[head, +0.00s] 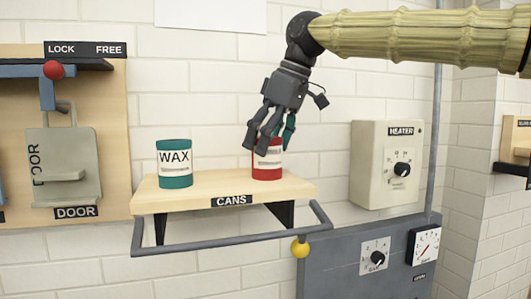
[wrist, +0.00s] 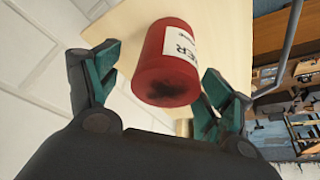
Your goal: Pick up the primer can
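The red primer can (head: 267,172) stands upright on the right part of the wooden shelf (head: 213,184) marked CANS. Its label is partly hidden in the head view; the letters "ER" show in the wrist view, where the can (wrist: 166,75) lies between the fingers. My gripper (head: 268,140) is at the can's upper part, pointing down. Its teal fingers are spread, one on each side of the can, in the wrist view (wrist: 163,66). A gap shows at the left finger; the right finger is close to the can, and I cannot tell whether it touches.
A teal WAX can (head: 175,166) stands on the shelf's left part, with bare wood between the cans. A HEATER box (head: 385,165) is on the wall to the right.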

